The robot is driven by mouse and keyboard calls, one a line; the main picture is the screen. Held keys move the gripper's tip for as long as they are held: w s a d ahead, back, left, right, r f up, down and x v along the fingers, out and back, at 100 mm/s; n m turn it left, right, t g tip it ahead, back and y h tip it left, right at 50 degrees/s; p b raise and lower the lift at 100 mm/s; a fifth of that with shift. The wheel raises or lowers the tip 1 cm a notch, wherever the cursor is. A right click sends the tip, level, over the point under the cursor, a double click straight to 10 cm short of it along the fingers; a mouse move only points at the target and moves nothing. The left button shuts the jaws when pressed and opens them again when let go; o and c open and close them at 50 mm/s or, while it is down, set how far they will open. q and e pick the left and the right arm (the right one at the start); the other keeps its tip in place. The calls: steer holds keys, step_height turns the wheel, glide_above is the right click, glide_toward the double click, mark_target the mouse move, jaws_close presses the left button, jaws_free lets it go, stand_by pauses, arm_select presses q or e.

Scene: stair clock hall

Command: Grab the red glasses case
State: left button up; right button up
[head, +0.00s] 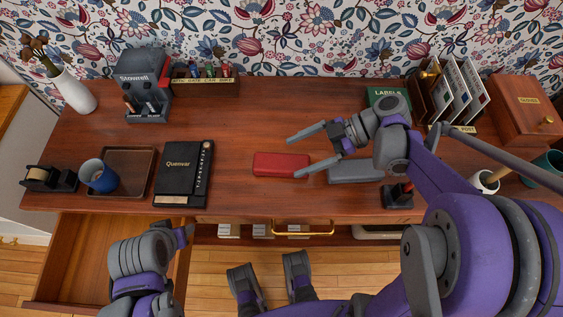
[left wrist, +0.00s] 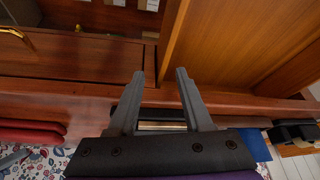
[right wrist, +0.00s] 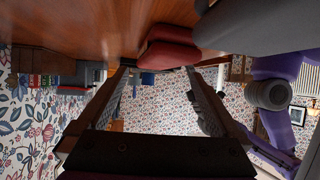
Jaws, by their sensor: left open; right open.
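The red glasses case (head: 280,163) lies flat on the desk, near the middle of its front half. My right gripper (head: 294,157) is open and empty, at the case's right end; one finger is beyond the case and the other shows by its right edge. I cannot tell its exact height above the desk. In the right wrist view the red case (right wrist: 168,48) shows just past the open fingers (right wrist: 158,72), not between them. My left gripper (left wrist: 160,76) is open and empty, low in front of the desk by the open drawer.
A grey case (head: 357,172) lies just right of the red one, partly behind my right gripper. A black stamp (head: 398,195) stands near the front edge. A black book (head: 184,172) lies to the left. An open drawer (head: 80,300) juts out at front left. The desk behind the red case is clear.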

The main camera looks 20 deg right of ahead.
mark_target(281, 161)
steer(key=shift+w+b+x, duration=0.15)
steer(key=shift+b+x, duration=0.1)
steer(key=shift+x, duration=1.1)
steer(key=shift+w+b+x, duration=0.1)
steer(key=shift+b+x, duration=0.1)
steer(key=shift+x, duration=1.2)
steer(key=c, duration=1.4)
